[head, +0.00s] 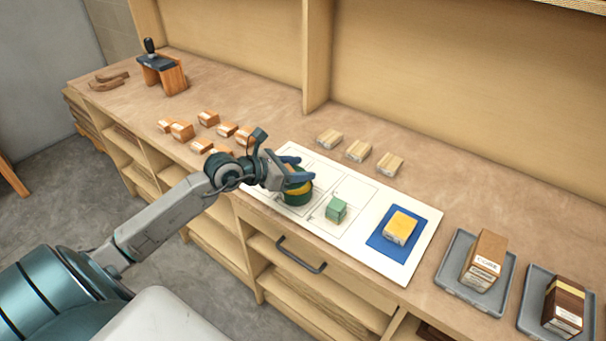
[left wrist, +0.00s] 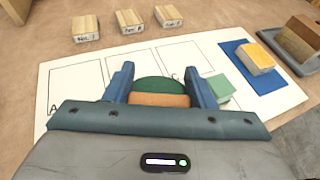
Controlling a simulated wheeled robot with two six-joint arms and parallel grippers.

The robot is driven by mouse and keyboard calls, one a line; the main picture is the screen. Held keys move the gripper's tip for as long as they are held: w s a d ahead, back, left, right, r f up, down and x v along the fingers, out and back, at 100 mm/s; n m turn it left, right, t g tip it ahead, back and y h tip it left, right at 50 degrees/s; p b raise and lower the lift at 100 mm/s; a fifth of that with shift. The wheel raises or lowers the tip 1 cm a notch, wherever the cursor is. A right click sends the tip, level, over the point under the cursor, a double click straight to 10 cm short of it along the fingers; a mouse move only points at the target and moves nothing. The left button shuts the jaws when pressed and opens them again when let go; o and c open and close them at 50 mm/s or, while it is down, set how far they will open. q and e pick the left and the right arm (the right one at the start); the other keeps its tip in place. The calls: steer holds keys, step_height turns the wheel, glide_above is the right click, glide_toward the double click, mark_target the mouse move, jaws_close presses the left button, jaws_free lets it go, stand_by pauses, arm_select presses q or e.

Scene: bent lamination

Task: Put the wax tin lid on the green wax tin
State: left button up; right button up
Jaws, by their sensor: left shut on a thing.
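The green wax tin (head: 298,198) is round, with a yellow band showing near its top, and stands on the white marked sheet. My left gripper (head: 290,178) is right above it, shut on an orange-brown piece that appears to be the wax tin lid. In the left wrist view the orange-brown lid (left wrist: 160,100) sits between the two fingers, with the rounded green tin (left wrist: 160,84) just beyond it. The fingers hide much of the lid, and I cannot tell whether it touches the tin. My right gripper is not in view.
A green cube (head: 336,209) stands close to the tin's right. A yellow-topped block (head: 400,228) sits on a blue square (head: 385,247). Light wooden blocks (head: 358,151) lie behind the sheet (head: 372,271). Grey trays (head: 451,284) with boxes stand at the right.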

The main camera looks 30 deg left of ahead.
arm_select(q)
steer(key=w, duration=0.2)
steer(key=shift+w+f, duration=0.15)
steer(key=shift+w, duration=0.2)
step_height(320, 180, down, 3)
steer(key=shift+a+r+p, duration=0.1)
steer(key=shift+p, duration=0.7)
steer(key=shift+f, duration=0.3)
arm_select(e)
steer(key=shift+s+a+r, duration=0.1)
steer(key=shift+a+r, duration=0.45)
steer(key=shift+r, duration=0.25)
arm_select(q)
steer(key=shift+f+b, duration=0.4)
steer(key=shift+f, duration=0.05)
steer(key=o, duration=1)
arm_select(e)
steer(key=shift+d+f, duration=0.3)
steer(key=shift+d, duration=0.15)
